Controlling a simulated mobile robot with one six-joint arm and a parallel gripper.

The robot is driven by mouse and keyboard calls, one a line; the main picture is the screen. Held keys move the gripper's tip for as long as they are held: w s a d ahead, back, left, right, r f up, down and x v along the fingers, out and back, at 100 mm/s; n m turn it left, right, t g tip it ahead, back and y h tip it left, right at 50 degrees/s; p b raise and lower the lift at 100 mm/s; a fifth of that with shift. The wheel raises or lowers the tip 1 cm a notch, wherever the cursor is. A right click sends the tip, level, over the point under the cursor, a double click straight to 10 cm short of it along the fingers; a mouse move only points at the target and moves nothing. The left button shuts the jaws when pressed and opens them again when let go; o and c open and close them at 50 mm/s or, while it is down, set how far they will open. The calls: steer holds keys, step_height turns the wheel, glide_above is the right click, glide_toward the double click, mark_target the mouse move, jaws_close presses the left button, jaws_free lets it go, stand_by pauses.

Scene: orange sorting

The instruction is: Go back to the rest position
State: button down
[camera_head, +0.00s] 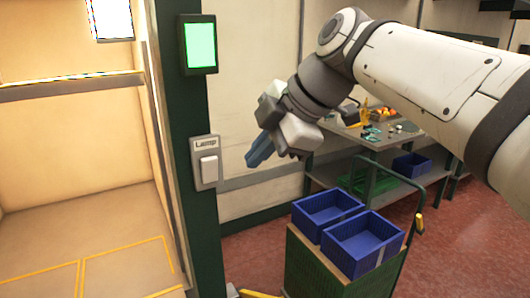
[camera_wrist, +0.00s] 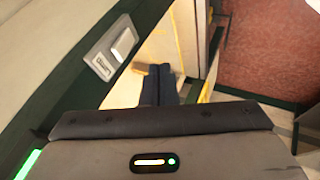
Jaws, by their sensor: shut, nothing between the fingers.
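My gripper (camera_head: 261,148) is raised in front of the wall, just right of the lamp switch (camera_head: 207,166) on the dark green post. It is shut and empty, with its blue fingers together and pointing down to the left. In the wrist view the shut fingers (camera_wrist: 160,78) show at the centre, and the lamp switch (camera_wrist: 122,44) lies up and left of them, apart from them. My white arm reaches in from the right side of the head view.
A green screen (camera_head: 200,44) sits above the switch. A lift-like bay (camera_head: 80,215) with yellow floor lines is at left. A cart (camera_head: 335,272) with two blue crates (camera_head: 362,243) stands below my arm. A workbench (camera_head: 375,140) with small items is behind. Red floor lies right.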

steer(key=s+d+f+m+h, duration=0.3)
steer(key=d+f+m, duration=0.6)
steer(key=f, duration=0.5)
steer(key=s+d+f+m+h, duration=0.4)
steer(key=s+d+f+m, duration=0.2)
steer(key=d+f+m, duration=0.3)
step_height(320, 180, down, 5)
steer(key=m, duration=0.5)
steer(key=shift+d+r, duration=0.15)
